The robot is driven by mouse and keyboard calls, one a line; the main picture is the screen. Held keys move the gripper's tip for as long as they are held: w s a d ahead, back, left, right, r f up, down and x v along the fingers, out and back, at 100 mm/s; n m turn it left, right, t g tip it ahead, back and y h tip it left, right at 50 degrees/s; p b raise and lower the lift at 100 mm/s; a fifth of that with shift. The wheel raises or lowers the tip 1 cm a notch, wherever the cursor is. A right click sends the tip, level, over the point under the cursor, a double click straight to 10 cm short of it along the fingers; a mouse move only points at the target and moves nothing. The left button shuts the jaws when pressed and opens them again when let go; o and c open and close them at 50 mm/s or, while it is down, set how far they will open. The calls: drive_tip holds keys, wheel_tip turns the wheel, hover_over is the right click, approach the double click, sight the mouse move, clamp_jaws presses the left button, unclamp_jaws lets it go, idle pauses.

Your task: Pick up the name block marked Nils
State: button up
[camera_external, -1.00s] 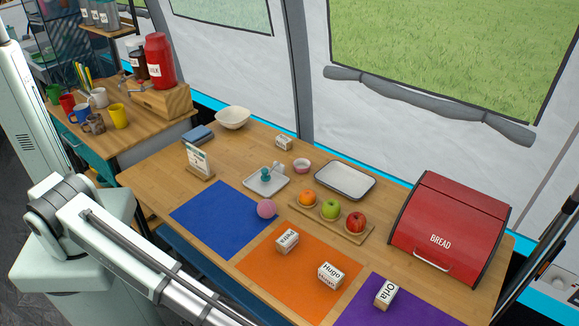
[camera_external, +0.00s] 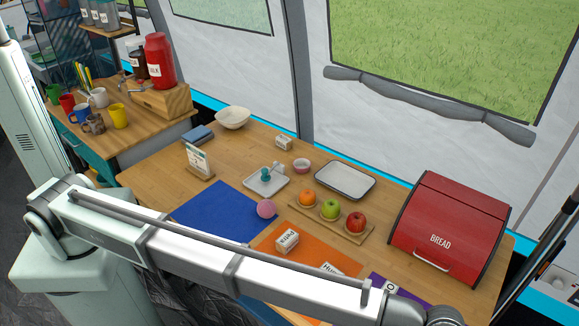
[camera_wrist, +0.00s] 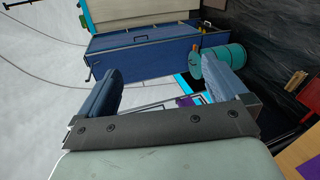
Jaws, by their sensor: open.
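A small white-faced wooden block (camera_external: 283,143) stands at the back of the table near the tent wall; its lettering is too small to read. A block marked Petra (camera_external: 287,241) sits on the orange mat (camera_external: 262,240). A block marked Hugo (camera_external: 331,269) is partly hidden behind my arm, as is the block marked Orla (camera_external: 388,287) on the purple mat (camera_external: 412,297). I cannot read Nils on any block. My gripper (camera_wrist: 163,65) shows in the wrist view, open and empty, away from the blocks. It is out of the external view.
A blue mat (camera_external: 222,215) with a pink ball (camera_external: 266,209) lies at left. A grey tray (camera_external: 252,184) holds small items.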

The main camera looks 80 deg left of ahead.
drive_tip(key=w+a+r+n+t, duration=0.2)
drive_tip(key=w+r+n, duration=0.15)
drive_tip(key=r, duration=0.75)
drive_tip(key=w+a+r, duration=0.4)
drive_tip(key=w+a, duration=0.1)
drive_tip(key=a, duration=0.3)
drive_tip(key=w+a+f+m+g+y, duration=0.15)
drive_tip(key=a+f, duration=0.35)
drive_tip(key=a, duration=1.2)
drive_tip(key=w+a+f+m+g+y, duration=0.1)
drive_tip(key=a+f+y, duration=0.3)
drive_tip(key=a, duration=1.2)
drive_tip(key=w+a+f+m+g+y, duration=0.15)
drive_tip(key=a+f, duration=0.35)
drive_tip(key=a, duration=1.2)
drive_tip(key=s+a+f+y, duration=0.1)
drive_tip(key=s+a+f, duration=0.15)
drive_tip(key=a, duration=0.55)
drive_tip(key=s+a+f+y, duration=0.1)
drive_tip(key=s+a+f, duration=0.15)
drive_tip(key=a, duration=0.45)
drive_tip(key=m+g+y, duration=0.1)
drive_tip(key=m+g, duration=0.1)
drive_tip(key=g, duration=0.7)
hover_over(284, 138)
wheel_tip(284, 138, down, 10)
wheel_tip(284, 138, down, 13)
drive_tip(key=shift+r, duration=0.1)
drive_tip(key=c, duration=1)
